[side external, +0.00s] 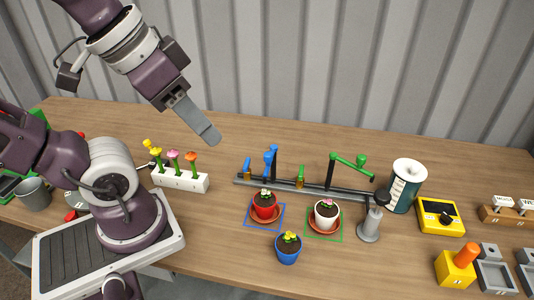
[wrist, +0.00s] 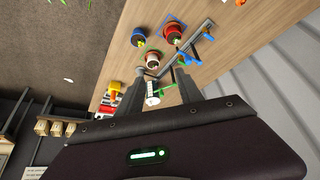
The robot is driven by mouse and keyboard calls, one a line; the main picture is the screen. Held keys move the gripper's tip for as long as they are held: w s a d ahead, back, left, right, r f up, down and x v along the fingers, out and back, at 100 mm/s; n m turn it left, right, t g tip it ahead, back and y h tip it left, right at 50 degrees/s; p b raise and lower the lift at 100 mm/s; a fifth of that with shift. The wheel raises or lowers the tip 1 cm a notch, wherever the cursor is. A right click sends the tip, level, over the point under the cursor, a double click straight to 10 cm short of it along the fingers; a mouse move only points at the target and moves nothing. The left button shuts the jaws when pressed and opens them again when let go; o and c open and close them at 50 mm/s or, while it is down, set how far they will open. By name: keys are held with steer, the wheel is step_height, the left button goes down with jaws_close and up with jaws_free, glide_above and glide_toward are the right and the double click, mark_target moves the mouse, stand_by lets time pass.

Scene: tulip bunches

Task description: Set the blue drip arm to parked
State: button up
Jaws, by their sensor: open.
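The blue drip arm (side external: 268,160) stands on a grey rail near the middle of the table, with a short blue piece beside it on its left. Blue parts on the rail also show in the wrist view (wrist: 207,33); I cannot tell which one is the arm. My gripper (side external: 213,138) hangs above the table, up and to the left of the blue arm, apart from it. The wrist view shows its fingers (wrist: 159,76) spread with nothing held between them. A green drip arm (side external: 350,160) stands at the rail's right part.
Red (side external: 264,207), white (side external: 326,213) and blue (side external: 288,250) flower pots stand in front of the rail. A white flower holder (side external: 180,180) is to the left. A grey pump-like post (side external: 370,227) and a dark green cylinder (side external: 404,187) stand right.

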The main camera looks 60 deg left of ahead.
step_height(320, 180, up, 2)
steer(key=m+g+y, duration=0.5)
steer(key=m+y, duration=1)
steer(key=m, duration=0.2)
glide_above(266, 152)
steer(key=s+d, duration=0.2)
steer(key=s, duration=0.2)
steer(key=w+d+m+t+y, duration=0.2)
steer(key=w+d+y, duration=0.1)
steer(key=w, duration=0.1)
step_height(266, 152, down, 22)
steer(key=shift+g, duration=0.4)
steer(key=a, duration=0.6)
steer(key=shift+w+a+f, duration=0.15)
steer(key=shift+a+f, duration=0.15)
steer(key=shift+a, duration=0.25)
jaws_close()
